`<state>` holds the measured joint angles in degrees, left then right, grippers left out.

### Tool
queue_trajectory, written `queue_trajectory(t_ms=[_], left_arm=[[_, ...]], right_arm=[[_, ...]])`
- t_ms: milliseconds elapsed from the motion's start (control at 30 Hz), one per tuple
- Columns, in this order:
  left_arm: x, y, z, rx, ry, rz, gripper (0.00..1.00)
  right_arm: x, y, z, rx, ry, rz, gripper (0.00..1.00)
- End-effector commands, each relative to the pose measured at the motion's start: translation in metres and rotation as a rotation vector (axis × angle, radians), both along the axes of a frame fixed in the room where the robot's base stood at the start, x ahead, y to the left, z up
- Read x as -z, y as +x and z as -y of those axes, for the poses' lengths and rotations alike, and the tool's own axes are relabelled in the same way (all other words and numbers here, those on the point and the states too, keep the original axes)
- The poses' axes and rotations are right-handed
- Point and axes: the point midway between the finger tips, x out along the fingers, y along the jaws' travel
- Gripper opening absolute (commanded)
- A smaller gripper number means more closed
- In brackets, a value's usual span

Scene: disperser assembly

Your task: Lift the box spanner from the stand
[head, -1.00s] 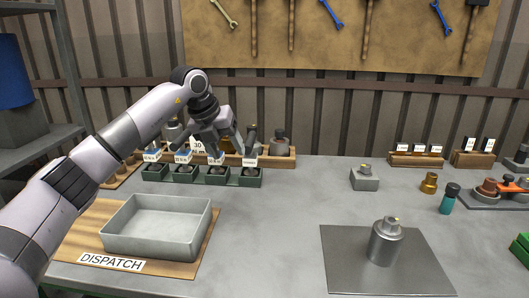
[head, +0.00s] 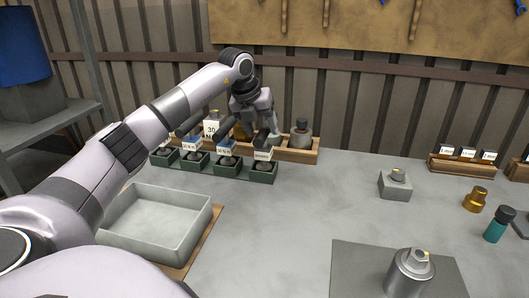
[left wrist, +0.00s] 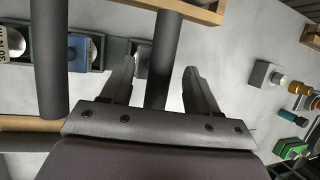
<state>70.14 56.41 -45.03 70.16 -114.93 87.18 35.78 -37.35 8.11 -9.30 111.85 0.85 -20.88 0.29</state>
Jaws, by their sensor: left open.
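My left gripper (head: 256,130) is over the row of green bins, in front of the wooden rack. In the left wrist view its two fingers (left wrist: 160,66) are apart. A long dark tube (left wrist: 167,38), which looks like the box spanner, shows between the fingers in that view. I cannot tell whether either finger touches it. A second dark tube (left wrist: 48,70) stands further left. In the head view the gripper and bins crowd this area, so the spanner and its stand cannot be told apart clearly. My right gripper is out of view.
The wooden rack (head: 298,154) and green bins (head: 228,172) with labels are close around the gripper. A grey tray (head: 190,240) lies at front left. A grey block (head: 395,187), a brass part (head: 475,200) and a teal bottle (head: 497,226) are at right. The middle is clear.

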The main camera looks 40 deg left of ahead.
Motion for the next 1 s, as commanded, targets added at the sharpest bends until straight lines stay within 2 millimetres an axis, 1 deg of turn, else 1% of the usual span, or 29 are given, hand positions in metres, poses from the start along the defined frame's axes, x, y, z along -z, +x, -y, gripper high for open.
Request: queue_trajectory(t_ms=[33, 167, 433, 467, 500, 567, 600, 633, 1000], left_arm=[[0.008, 0.003, -0.001, 0.000, -0.001, -0.003, 0.60], [0.020, 0.009, 0.000, 0.001, -0.001, 0.000, 0.60], [0.022, 0.010, -0.001, 0.001, 0.000, 0.000, 0.60], [0.022, 0.010, -0.001, 0.001, 0.000, 0.000, 0.50], [0.022, 0.010, -0.001, 0.001, 0.000, 0.000, 0.37], [0.022, 0.010, -0.001, 0.001, 0.000, 0.000, 0.18], [0.022, 0.010, -0.001, 0.001, 0.000, 0.000, 0.05], [0.022, 0.010, -0.001, 0.001, 0.000, 0.000, 0.00], [0.016, 0.010, -0.001, 0.001, -0.001, 0.008, 0.00]], right_arm=[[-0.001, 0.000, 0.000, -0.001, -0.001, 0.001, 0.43], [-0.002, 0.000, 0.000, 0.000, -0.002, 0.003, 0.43], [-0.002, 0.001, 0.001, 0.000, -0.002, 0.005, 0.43], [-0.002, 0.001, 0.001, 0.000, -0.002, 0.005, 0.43], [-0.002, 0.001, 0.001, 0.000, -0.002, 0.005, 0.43], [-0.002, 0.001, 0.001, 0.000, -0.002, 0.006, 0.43], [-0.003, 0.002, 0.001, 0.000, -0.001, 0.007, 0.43], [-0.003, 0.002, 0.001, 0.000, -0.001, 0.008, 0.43], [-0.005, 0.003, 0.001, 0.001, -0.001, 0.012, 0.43]])
